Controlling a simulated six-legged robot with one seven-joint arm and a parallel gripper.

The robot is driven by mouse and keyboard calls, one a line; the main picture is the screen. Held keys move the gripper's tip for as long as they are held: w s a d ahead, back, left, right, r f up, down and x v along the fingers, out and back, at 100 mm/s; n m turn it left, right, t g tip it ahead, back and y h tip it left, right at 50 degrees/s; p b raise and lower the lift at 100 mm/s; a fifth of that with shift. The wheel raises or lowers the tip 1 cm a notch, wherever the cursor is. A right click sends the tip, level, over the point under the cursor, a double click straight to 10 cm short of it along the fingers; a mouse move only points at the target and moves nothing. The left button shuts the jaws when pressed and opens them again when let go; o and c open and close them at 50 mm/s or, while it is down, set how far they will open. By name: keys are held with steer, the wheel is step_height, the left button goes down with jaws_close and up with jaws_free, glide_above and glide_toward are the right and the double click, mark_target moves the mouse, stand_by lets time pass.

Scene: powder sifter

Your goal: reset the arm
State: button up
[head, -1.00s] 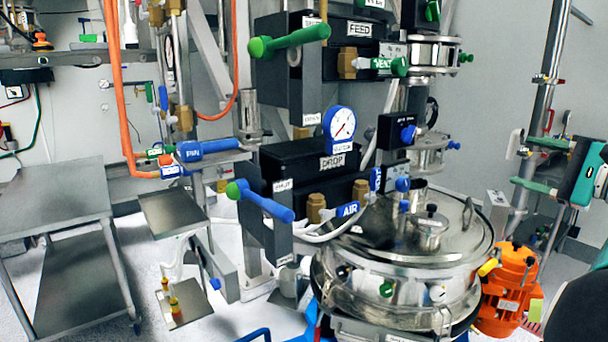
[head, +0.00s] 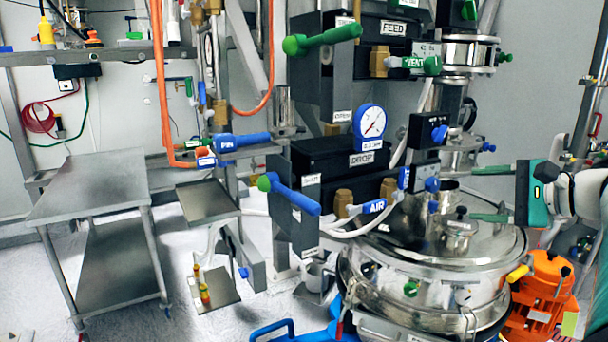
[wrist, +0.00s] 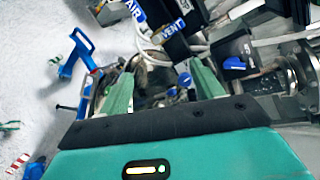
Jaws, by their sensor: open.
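My gripper (head: 490,194) is at the right in the head view, with a teal body and two green fingers pointing left. The fingers are apart with nothing between them. They appear in front of the steel sifter vessel (head: 385,265), near its lid, and I cannot tell the exact gap. In the wrist view my gripper (wrist: 155,88) shows both green fingers spread wide, with hoses and blue fittings beyond. My arm comes in from the right edge.
A panel with green FEED handle (head: 320,40), blue DROP handle (head: 290,193), and pressure gauge (head: 370,121) stands left of my gripper. An orange motor (head: 545,295) sits below it. A steel table (head: 90,185) stands at the left, with open floor around it.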

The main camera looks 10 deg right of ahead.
steer(key=s+a+f+n+g+h, duration=0.1)
steer(key=a+f+n+g, duration=0.3)
steer(key=a, duration=0.6)
steer(key=s+a+f+n+g, duration=0.1)
steer(key=a+f+n+g, duration=0.1)
steer(key=a+f, duration=0.6)
steer(key=s+a+f+n+g+h, duration=0.1)
steer(key=s+a+f+n+h, duration=0.4)
steer(key=s+a+f+n, duration=0.4)
steer(key=s+a+n, duration=0.2)
steer(key=a, duration=0.1)
steer(key=shift+s+f+n, duration=0.15)
steer(key=shift+n, duration=0.25)
